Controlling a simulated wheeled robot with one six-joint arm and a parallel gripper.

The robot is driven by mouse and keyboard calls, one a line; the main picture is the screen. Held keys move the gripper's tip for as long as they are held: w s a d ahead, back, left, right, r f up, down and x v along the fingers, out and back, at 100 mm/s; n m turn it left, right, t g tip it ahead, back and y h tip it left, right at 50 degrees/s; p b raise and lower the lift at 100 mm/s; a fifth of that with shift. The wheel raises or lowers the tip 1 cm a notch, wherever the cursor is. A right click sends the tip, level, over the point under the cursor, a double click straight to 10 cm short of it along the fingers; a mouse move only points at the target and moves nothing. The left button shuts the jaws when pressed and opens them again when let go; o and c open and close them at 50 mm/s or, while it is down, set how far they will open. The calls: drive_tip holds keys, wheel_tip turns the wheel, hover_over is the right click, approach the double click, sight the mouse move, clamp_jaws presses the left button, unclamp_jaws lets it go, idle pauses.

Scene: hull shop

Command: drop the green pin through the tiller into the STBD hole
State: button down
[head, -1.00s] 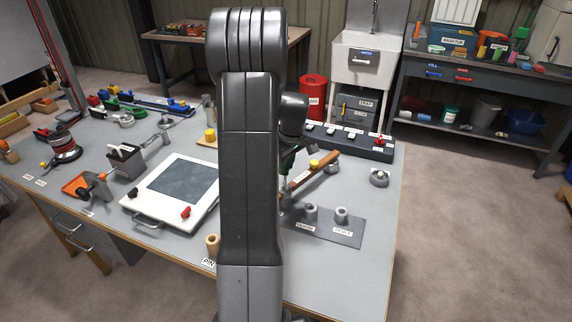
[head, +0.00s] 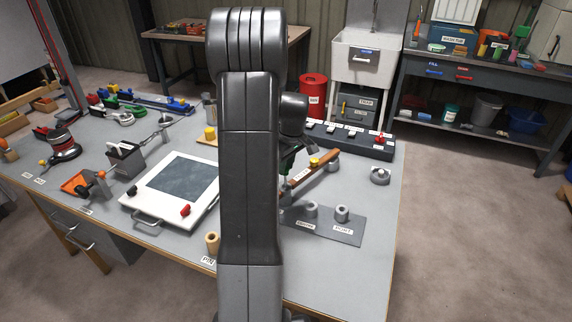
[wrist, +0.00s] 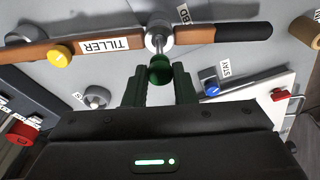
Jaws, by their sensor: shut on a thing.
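My gripper (wrist: 160,88) has its green fingers shut on the green pin (wrist: 160,70), just under its round head. The pin's thin shaft points at the metal hub (wrist: 158,34) of the tiller; I cannot tell how far it is inside. The tiller (wrist: 105,43) is a brown bar with a TILLER label, a yellow knob and a black grip. In the head view the tiller (head: 325,162) lies beyond the grey plate (head: 325,229), and my arm hides its near end. A label ending in "BD" (wrist: 183,14) shows beside the hub; the STBD hole is not visible.
Two grey posts stand on the plate, one (head: 342,213) by the PORT label. A white panel (head: 165,190) with red and black knobs lies left of my arm. A wooden cylinder (head: 212,243) stands near the front edge. A dark switch box (head: 350,142) sits behind the tiller.

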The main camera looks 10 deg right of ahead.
sight(287, 173)
drive_tip(key=shift+f+b, duration=2.05)
drive_tip(key=shift+f, duration=0.6)
idle(0.9)
drive_tip(key=c, duration=0.7)
unclamp_jaws()
drive_tip(key=shift+r+p, duration=2.55)
drive_tip(key=shift+r, duration=1.5)
drive_tip(key=shift+f+b, duration=2.2)
drive_tip(key=shift+f, duration=1.3)
